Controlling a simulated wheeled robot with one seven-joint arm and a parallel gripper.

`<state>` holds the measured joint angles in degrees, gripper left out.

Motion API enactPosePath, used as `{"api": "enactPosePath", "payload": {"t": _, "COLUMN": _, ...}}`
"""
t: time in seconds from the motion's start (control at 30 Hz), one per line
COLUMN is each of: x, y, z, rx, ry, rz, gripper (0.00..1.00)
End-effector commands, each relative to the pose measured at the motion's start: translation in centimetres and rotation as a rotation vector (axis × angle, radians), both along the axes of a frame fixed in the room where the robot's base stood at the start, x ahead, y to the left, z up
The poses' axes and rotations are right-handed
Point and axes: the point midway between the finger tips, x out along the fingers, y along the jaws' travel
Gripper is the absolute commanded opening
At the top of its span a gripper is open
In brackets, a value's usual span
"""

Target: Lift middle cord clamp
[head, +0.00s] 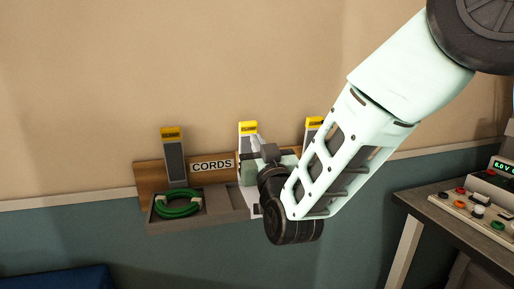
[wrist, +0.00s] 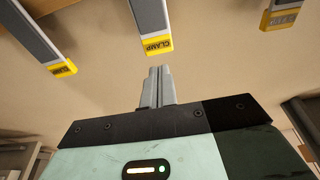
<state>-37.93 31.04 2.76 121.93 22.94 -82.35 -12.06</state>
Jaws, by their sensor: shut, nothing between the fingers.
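Three grey cord clamps with yellow tips labelled CLAMP stand in a row on the wall rack. The middle clamp (head: 248,130) is just behind my gripper (head: 256,142) in the head view, its lower part hidden by it. The left clamp (head: 173,155) and right clamp (head: 314,125) stand either side; my arm covers most of the right one. In the wrist view, the middle clamp (wrist: 152,28) hangs just beyond my gripper's fingertips (wrist: 159,70), its yellow tip nearest. The fingers are shut together and empty. I cannot tell whether they touch the clamp.
A wooden rack with a CORDS label (head: 212,165) is fixed to the wall. A green coiled cord (head: 178,204) lies in its left compartment. A bench (head: 440,205) with a control panel (head: 472,214) stands at the right. A blue object (head: 60,279) is at the lower left.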

Motion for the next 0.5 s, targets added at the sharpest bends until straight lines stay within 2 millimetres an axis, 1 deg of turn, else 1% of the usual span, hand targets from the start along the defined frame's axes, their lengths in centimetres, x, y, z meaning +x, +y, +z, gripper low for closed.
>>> {"api": "enactPosePath", "payload": {"t": 0.03, "x": -0.7, "y": -0.1, "z": -0.3, "rx": 0.0, "ry": 0.0, "rz": 0.003, "gripper": 0.0}}
{"api": "enactPosePath", "payload": {"t": 0.27, "x": -3.4, "y": -0.9, "z": -0.8, "rx": 0.0, "ry": 0.0, "rz": 0.002, "gripper": 0.0}}
{"api": "enactPosePath", "payload": {"t": 0.5, "x": -7.0, "y": -1.9, "z": -1.5, "rx": 0.0, "ry": 0.0, "rz": 0.004, "gripper": 0.0}}
